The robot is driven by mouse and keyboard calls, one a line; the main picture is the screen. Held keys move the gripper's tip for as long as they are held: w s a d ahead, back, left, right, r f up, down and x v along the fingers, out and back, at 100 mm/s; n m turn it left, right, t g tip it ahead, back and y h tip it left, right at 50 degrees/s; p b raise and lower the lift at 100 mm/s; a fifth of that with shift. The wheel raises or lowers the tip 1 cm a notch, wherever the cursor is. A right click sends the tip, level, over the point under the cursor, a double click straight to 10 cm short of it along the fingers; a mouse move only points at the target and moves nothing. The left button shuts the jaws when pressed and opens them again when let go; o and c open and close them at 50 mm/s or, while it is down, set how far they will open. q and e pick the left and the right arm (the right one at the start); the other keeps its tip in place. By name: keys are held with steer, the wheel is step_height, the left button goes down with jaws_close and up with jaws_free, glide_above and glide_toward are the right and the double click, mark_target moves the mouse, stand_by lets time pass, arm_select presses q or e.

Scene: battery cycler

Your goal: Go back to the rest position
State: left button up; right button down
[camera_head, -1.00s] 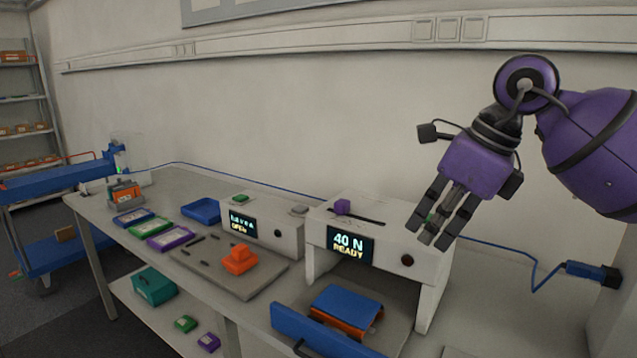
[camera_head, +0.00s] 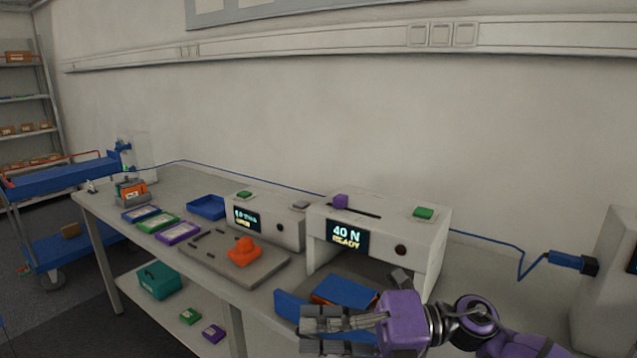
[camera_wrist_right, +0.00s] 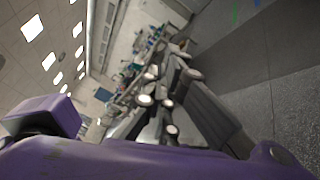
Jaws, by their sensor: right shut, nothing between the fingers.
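My right gripper (camera_head: 330,328) is purple with grey fingers and is low at the bottom right of the head view. Its fingers point left, in front of the blue tray area of the press. It is shut with nothing held. In the right wrist view its fingers (camera_wrist_right: 160,95) show over a blurred, tilted background. The white press (camera_head: 430,245) with the display "40 N READY" stands behind it. A blue and orange piece (camera_head: 345,290) lies in the press opening, partly hidden by my gripper. My left gripper is not in the head view.
A white cycler box (camera_head: 285,230) stands left of the press. An orange part (camera_head: 243,250) sits on a grey plate (camera_head: 215,270). A blue tray (camera_head: 206,207) and several coloured cases lie farther left. A blue cable (camera_head: 490,243) runs to a plug at right. A blue cart (camera_head: 60,178) stands far left.

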steer(key=s+d+f+m+t+h, duration=0.1)
steer(key=d+f+m+t+h, duration=0.45)
steer(key=m, duration=0.45)
steer(key=d+f+m+t+h+p, duration=0.1)
steer(key=d+f+m+t+h, duration=0.25)
steer(key=f+m+t, duration=0.45)
steer(key=s+d+f+m+t+h, duration=0.1)
steer(key=d+f+m+t+h, duration=0.3)
steer(key=f+m, duration=0.65)
steer(key=s+d+f+m+g+h, duration=0.1)
steer(key=s+d+f+m+g, duration=0.1)
steer(key=s+f, duration=0.4)
steer(key=s+d+f+m+g+h, duration=0.2)
steer(key=s+f+m+g, duration=0.2)
steer(key=s, duration=0.6)
steer(key=s+d+f+m+g+h, duration=0.1)
steer(key=s+d+f+m+g, duration=0.1)
steer(key=s+f+m, duration=0.3)
step_height(320, 180, down, 4)
steer(key=s+g, duration=0.1)
steer(key=s, duration=0.1)
steer(key=shift+s+d+r+h+p, duration=0.25)
steer(key=shift+s+d+h+p, duration=0.05)
steer(key=shift+s+d, duration=0.1)
steer(key=shift+m, duration=0.25)
